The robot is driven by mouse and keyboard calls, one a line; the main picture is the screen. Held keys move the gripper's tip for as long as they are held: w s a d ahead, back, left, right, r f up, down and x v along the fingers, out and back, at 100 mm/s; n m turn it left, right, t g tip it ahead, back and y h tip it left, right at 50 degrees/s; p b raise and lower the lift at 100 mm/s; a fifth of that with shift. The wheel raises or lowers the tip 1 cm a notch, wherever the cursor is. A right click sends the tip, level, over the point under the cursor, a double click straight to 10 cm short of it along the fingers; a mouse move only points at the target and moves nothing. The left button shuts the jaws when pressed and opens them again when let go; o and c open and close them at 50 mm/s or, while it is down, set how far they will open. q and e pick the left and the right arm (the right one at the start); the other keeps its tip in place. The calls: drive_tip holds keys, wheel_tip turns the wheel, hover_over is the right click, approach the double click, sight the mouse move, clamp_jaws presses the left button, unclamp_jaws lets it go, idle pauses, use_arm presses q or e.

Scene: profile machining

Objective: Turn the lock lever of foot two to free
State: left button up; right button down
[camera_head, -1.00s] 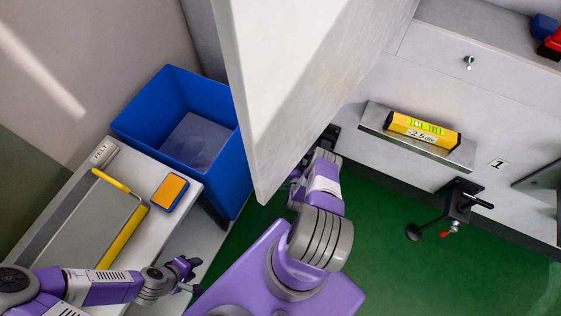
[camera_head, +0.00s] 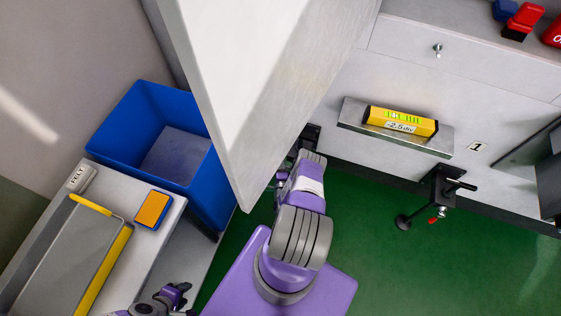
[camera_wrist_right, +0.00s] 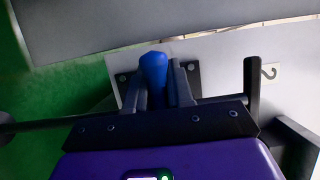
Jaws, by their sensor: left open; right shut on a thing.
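Foot two shows in the right wrist view, with a black plate (camera_wrist_right: 122,82) on the pale machine side, a black bar and a label at its right. Its blue lock lever (camera_wrist_right: 154,70) stands between the fingers of my right gripper (camera_wrist_right: 160,85), which is shut on it. In the head view, my right arm reaches behind the hanging grey panel; a dark part of a foot (camera_head: 311,136) shows beyond it, and the fingers and lever are hidden. My left gripper (camera_head: 176,294) is open and empty at the bottom edge, beside the side table.
The grey panel (camera_head: 245,90) hangs close to my right arm. A blue bin (camera_head: 205,195) and side table (camera_head: 170,215) stand left. The green floor is clear.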

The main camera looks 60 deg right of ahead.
drive_tip(key=shift+a, duration=0.1)
drive_tip(key=c, duration=1.1)
unclamp_jaws()
drive_tip(key=shift+p+v, duration=1.05)
drive_tip(key=shift+v, duration=2.7)
